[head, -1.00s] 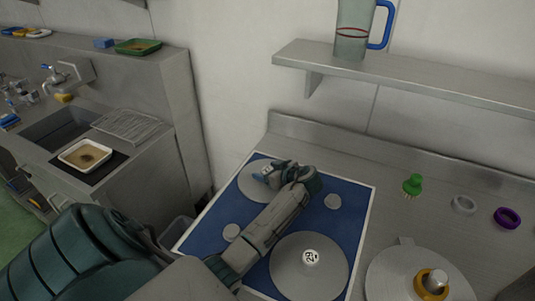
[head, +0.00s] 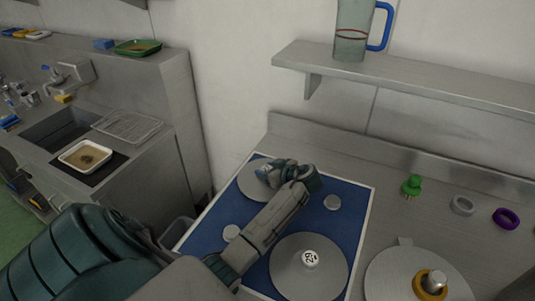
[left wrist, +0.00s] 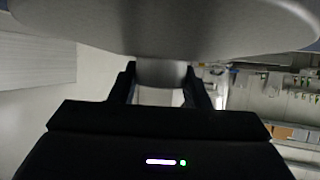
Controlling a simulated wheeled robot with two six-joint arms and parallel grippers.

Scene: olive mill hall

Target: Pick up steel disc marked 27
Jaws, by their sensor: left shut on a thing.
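A large grey steel disc (head: 252,188) lies at the far left end of the blue mat (head: 343,228). My left gripper (head: 268,173) is over its middle and shut on its knob. In the left wrist view, the fingers close on a short grey knob (left wrist: 160,73) against the broad disc (left wrist: 160,30). Any mark on this knob is hidden. A second large steel disc (head: 290,285) lies at the mat's near end; its white-topped knob (head: 310,258) bears a dark number too small to read surely. My right gripper is not in view.
A shelf (head: 420,80) overhangs behind.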

